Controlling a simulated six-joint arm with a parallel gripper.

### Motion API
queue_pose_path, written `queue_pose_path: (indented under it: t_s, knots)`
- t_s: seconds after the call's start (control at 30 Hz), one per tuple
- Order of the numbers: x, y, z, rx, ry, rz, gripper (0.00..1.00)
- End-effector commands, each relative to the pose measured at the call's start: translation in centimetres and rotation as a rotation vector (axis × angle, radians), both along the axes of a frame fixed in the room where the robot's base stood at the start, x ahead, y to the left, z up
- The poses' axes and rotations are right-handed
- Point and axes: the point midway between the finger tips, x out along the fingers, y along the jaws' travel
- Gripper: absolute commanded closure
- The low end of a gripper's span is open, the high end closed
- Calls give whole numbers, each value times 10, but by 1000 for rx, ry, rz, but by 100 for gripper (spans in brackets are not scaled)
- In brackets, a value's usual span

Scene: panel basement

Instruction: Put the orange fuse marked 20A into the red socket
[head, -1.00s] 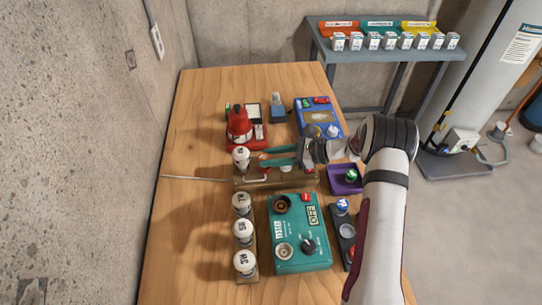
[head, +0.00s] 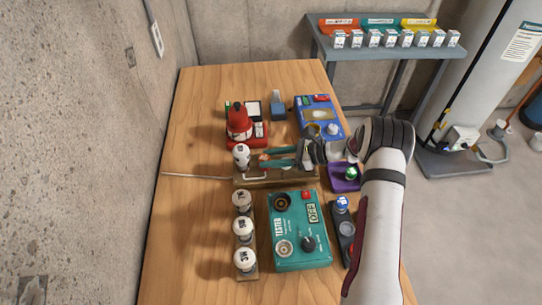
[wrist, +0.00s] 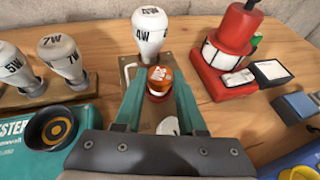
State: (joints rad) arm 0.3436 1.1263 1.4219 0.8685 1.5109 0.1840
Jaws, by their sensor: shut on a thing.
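My gripper (wrist: 160,92) has its two teal fingers shut on the orange fuse (wrist: 160,75), whose top marking is too small to read surely. It is over the board (wrist: 135,75) that carries the 4W bulb. A white band and a reddish ring show just under the orange cap; the ring may be the red socket, but the fuse hides most of it. I cannot tell whether the fuse is seated. In the head view, my gripper (head: 280,157) reaches in from the right, with the orange fuse (head: 264,156) at its fingertips.
The 4W bulb (wrist: 150,32) stands close behind the fuse. A red device (wrist: 230,45) is at the right, and 7W and 5W bulbs stand in a wooden rack at the left. The teal tester (head: 300,250) lies in front. Bare wood (head: 195,130) shows at left.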

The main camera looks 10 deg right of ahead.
Motion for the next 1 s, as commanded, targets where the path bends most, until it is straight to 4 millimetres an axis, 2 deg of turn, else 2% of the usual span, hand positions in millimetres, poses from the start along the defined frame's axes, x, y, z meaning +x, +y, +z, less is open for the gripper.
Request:
queue_pose_path:
  t_s: [0.1,0.13,0.3,0.33,0.67,0.77,1.0]
  knots:
    - [0,0,-2,0,0,0,100]
    - [0,0,-2,0,0,0,59]
    - [0,0,-2,0,0,0,28]
    - [0,0,-2,0,0,0,26]
    - [-1,-5,1,1,0,-2,26]
    - [-6,-22,8,0,-1,-4,26]
    - [-27,-90,37,-2,-2,-5,26]
